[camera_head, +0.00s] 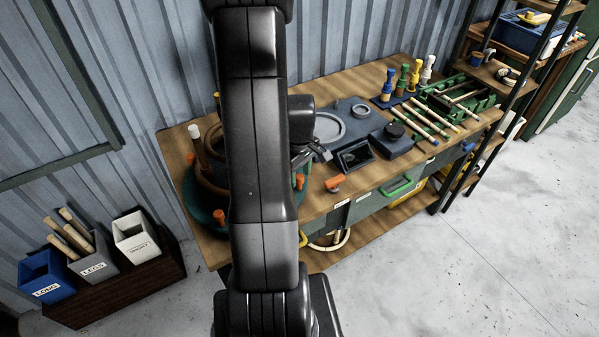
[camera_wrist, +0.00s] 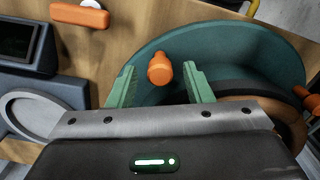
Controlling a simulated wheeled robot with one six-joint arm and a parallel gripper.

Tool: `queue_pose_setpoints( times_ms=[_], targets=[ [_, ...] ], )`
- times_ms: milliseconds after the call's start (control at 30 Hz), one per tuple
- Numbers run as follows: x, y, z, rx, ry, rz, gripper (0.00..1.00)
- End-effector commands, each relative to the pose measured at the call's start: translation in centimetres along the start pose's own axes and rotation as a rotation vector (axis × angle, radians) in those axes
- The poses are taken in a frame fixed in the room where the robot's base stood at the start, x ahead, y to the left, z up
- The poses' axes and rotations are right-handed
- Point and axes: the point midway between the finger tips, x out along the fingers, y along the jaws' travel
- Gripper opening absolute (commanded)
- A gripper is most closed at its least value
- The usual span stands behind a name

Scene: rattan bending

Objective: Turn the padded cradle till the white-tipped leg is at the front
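The padded cradle is a round dark green base (camera_head: 207,210) with a brown ring and orange pegs, at the left end of the workbench, partly hidden behind my arm. A leg with a white tip (camera_head: 196,133) stands upright at its back left. In the wrist view, the green base (camera_wrist: 235,50) lies beneath my gripper (camera_wrist: 160,72). The green fingers are open, one on each side of an orange peg (camera_wrist: 159,68), with visible gaps. The white-tipped leg is not visible in the wrist view.
An orange-handled item (camera_head: 335,183) lies on the bench (camera_head: 365,83) right of the cradle. A grey block with a ring (camera_head: 329,127) and a dark box (camera_head: 355,157) stand further right. Open floor lies in front.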

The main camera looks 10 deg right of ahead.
Motion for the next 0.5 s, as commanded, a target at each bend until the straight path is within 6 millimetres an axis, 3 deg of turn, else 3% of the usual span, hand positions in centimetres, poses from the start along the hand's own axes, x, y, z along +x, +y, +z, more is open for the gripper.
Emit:
queue_pose_setpoints(
  times_ms=[33,233,500],
  targets=[
    [-0.01,0.0,0.0,0.0,0.0,0.0,0.38],
    [-0.03,0.01,0.0,0.0,0.0,0.0,0.0],
    [-0.03,0.11,-0.06,-0.005,0.0,0.001,0.0]
  ],
)
